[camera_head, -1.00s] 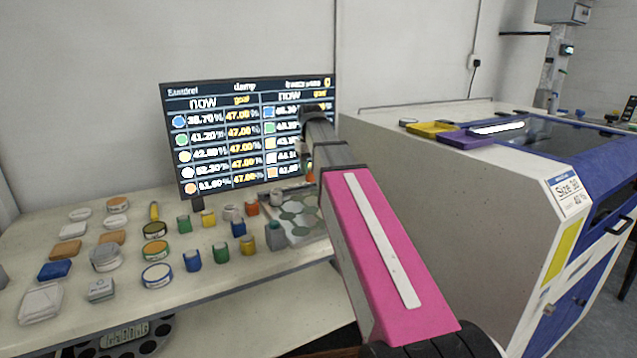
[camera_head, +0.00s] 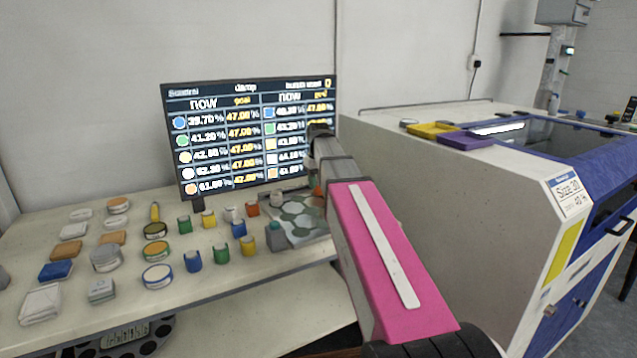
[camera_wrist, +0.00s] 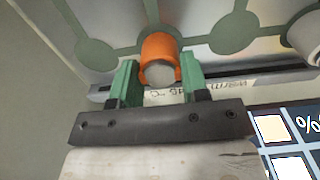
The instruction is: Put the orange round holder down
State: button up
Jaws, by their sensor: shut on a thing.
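The orange round holder (camera_wrist: 160,50) is between the green fingers of my gripper (camera_wrist: 159,82) in the wrist view. A pale round piece shows in its open end. The holder is over or on a light plate with green round spots (camera_wrist: 96,55); I cannot tell if it touches the plate. In the head view the spotted plate (camera_head: 300,222) lies at the right end of the bench, by the screen. My arm hides most of the gripper there, and a bit of orange shows beside it.
Several small coloured holders, such as a blue one (camera_head: 193,261), stand left of the plate. A screen (camera_head: 250,130) with percentages stands behind. A large white and blue machine (camera_head: 450,215) is to the right. A grey-white piece (camera_wrist: 304,38) is on the plate's right.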

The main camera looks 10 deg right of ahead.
aim_at(318, 182)
jog(key=shift+f, duration=0.1)
jog(key=o, duration=0.9)
jog(key=shift+c, duration=0.2)
notch_tip(318, 182, up, 12)
